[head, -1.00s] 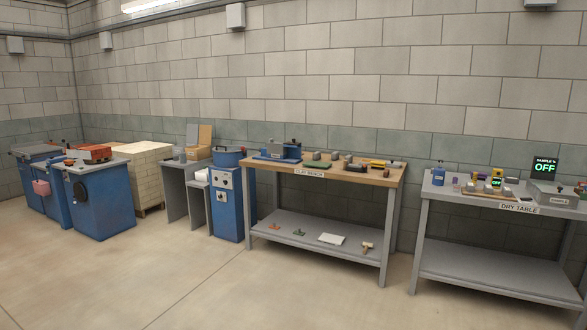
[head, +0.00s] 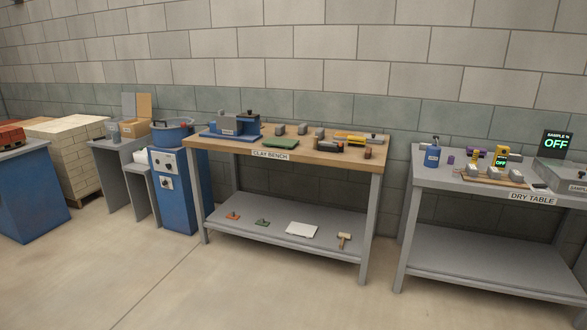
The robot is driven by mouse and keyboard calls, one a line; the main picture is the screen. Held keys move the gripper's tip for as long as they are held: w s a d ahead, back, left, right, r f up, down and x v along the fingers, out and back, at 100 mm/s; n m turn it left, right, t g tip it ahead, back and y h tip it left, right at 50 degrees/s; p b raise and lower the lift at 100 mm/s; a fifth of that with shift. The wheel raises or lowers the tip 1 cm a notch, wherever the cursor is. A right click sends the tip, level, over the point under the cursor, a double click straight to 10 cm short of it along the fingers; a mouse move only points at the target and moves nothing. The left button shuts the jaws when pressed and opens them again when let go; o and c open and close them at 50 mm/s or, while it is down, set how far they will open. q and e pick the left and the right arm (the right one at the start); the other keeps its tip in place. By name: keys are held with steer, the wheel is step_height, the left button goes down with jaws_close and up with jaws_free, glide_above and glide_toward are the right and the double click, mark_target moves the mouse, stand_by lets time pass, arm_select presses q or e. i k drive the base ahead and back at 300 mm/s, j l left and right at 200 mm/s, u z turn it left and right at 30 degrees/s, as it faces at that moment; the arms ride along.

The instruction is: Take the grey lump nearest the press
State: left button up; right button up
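The clay bench (head: 285,143) stands in the middle of the head view with a wooden top. A blue and grey device that looks like the press (head: 235,124) sits at its left end. Several small grey lumps stand to the right of it, towards the back. The leftmost grey lump (head: 279,130) is nearest the press, apart from it. A second lump (head: 302,129) and a third lump (head: 319,133) stand farther right. Neither of my grippers is in view.
A green mat (head: 281,143) lies in front of the lumps, and yellow and black tools (head: 350,139) lie right of them. The dry table (head: 430,174) stands at right, a blue machine (head: 173,188) at left. The floor (head: 230,290) in front is clear.

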mark_target(280, 130)
steer(key=i, duration=2.8)
